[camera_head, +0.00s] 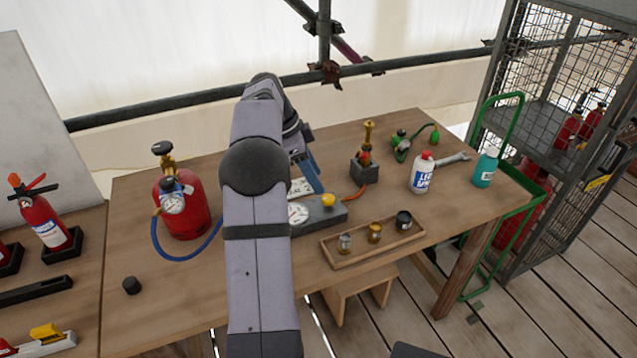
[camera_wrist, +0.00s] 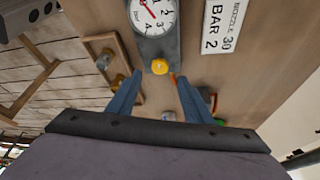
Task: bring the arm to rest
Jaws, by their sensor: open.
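My arm (camera_head: 258,260) reaches forward over the wooden table, its far end bent down at the middle. My gripper (camera_head: 314,178) shows as blue fingers, partly hidden by the arm. In the wrist view my gripper (camera_wrist: 158,80) has its two blue fingers spread apart with nothing between them. A grey gauge block (camera_head: 331,215) with a yellow knob lies below; its yellow knob (camera_wrist: 160,67) shows between the fingertips in the wrist view. I cannot tell the height of the fingers above the table.
A red gas cylinder (camera_head: 186,208) with a blue hose stands left of my arm. A wooden tray (camera_head: 390,245) holds small jars. A brass torch piece (camera_head: 368,145), a white bottle (camera_head: 421,176) and a teal bottle (camera_head: 485,168) stand right. A wire cage (camera_head: 560,60) stands beyond.

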